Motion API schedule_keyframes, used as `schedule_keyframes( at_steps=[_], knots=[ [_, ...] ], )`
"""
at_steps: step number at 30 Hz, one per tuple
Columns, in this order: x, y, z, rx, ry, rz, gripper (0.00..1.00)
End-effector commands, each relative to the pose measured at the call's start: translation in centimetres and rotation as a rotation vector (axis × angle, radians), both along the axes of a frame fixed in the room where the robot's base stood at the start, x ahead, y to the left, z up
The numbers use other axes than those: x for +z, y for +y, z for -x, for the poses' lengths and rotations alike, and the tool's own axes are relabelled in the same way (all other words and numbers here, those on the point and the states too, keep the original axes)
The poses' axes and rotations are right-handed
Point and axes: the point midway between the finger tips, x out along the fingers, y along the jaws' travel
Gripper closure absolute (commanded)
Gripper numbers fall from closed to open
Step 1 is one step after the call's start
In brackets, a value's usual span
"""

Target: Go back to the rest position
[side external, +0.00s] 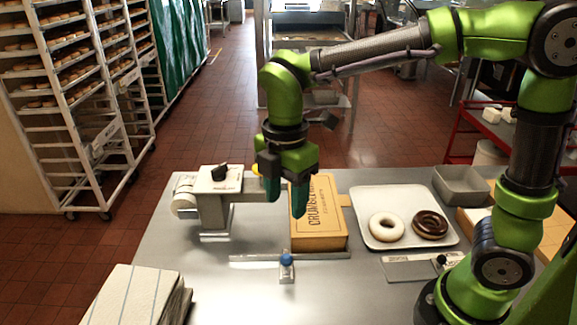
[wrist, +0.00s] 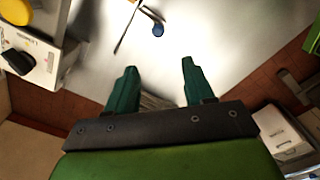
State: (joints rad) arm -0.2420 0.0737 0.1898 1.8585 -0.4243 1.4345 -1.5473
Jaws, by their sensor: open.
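My gripper (side external: 285,204) hangs pointing down above the metal table (side external: 240,300), in front of the cardboard box in the side view. Its two green fingers are apart with nothing between them. In the wrist view the open gripper (wrist: 158,70) also shows empty, with bare table beyond the fingertips. A white-glazed doughnut (side external: 386,227) and a dark chocolate-glazed doughnut (side external: 430,225) lie side by side on a white tray (side external: 385,197) right of the gripper. The gripper is apart from both.
A lettered cardboard box (side external: 318,228) stands behind the gripper. A pale machine (side external: 215,210) with a black knob stands to its left. A blue-knobbed fitting on a metal bar (side external: 287,261) lies in front. A grey bin (side external: 462,186) and paper stack (side external: 135,295) flank the table; its front middle is clear.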

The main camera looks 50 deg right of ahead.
Motion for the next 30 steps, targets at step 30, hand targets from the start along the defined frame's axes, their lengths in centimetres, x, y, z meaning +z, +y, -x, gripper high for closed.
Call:
schedule_keyframes(
  at_steps=[30],
  knots=[
    [1.2,-4.0,2.7,-1.038,-0.129,-0.219,0.47]
  ],
)
